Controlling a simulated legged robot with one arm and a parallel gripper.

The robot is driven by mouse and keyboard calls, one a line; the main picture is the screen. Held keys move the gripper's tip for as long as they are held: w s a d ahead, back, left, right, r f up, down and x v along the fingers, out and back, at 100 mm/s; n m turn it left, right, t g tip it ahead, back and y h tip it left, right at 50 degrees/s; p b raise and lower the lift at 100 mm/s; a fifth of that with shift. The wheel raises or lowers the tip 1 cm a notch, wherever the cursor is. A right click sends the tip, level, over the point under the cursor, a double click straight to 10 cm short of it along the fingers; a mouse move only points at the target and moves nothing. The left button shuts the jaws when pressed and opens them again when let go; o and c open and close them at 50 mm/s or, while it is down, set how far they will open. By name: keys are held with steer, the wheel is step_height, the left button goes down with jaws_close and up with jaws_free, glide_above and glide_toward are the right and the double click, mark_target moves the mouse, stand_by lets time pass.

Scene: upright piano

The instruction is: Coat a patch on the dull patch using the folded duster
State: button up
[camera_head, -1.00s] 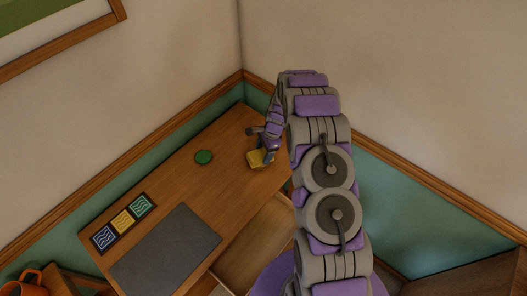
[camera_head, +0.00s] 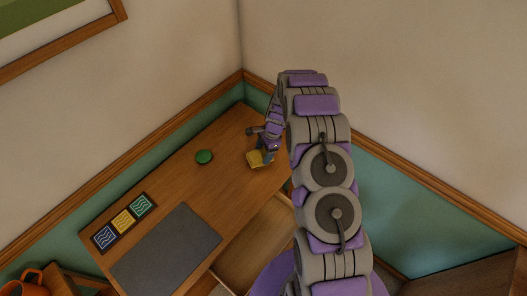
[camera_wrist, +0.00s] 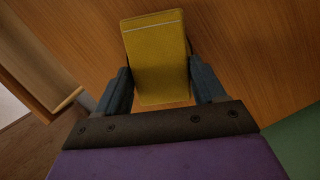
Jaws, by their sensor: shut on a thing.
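The folded duster is a yellow, flat block-like pad (camera_head: 256,159) above or on the right part of the wooden top (camera_head: 190,192). It also fills the upper middle of the wrist view (camera_wrist: 156,58), with a pale line near its far edge. My gripper (camera_wrist: 160,84) is shut on the duster, one dark finger on each side. In the head view my gripper (camera_head: 268,145) is small and partly hidden by my arm. I cannot tell whether the duster touches the wood. I cannot make out a distinct dull patch on the wood.
A round green object (camera_head: 204,157) lies left of the duster. A dark grey rectangle (camera_head: 167,248) and a strip of three wave-marked squares (camera_head: 123,222) lie at the left. An orange mug (camera_head: 33,279) stands lower left. The wood between the green object and grey rectangle is bare.

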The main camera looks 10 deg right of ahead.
mark_target(264, 153)
steer(key=shift+r+p, duration=1.7)
steer(key=shift+r, duration=1.75)
